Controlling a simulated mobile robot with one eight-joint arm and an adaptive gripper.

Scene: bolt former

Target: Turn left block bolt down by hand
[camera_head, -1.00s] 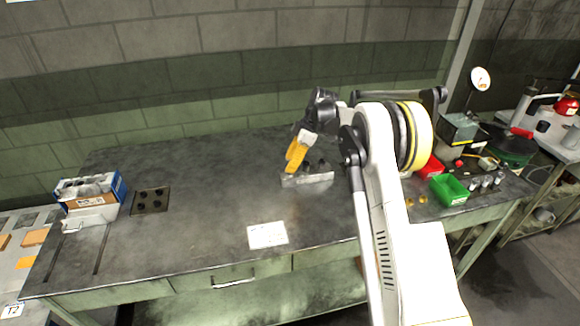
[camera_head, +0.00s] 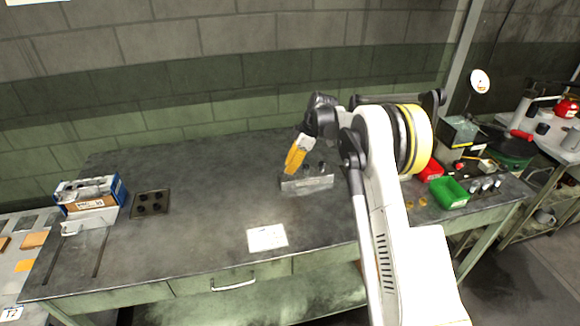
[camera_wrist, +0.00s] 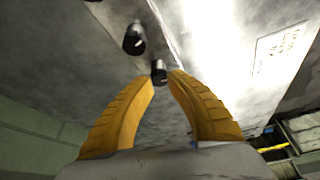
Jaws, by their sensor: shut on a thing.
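The grey metal block (camera_head: 312,184) lies on the bench right of centre; its plate also shows at the top of the wrist view (camera_wrist: 155,30). My gripper (camera_head: 290,172) points down at the block's left end. In the wrist view its yellow fingertips (camera_wrist: 161,78) are closed around a dark bolt (camera_wrist: 158,68), the left one. A second dark bolt (camera_wrist: 134,38) stands apart from the fingers on the block. The left bolt is hidden behind the fingers in the head view, so its height there cannot be told.
A white sheet (camera_head: 267,237) lies in front of the block. A green bin (camera_head: 449,192) and a red bin (camera_head: 431,171) stand to the right, past my arm. A dark plate with holes (camera_head: 150,203) and a blue box (camera_head: 92,190) are at left. The bench between is clear.

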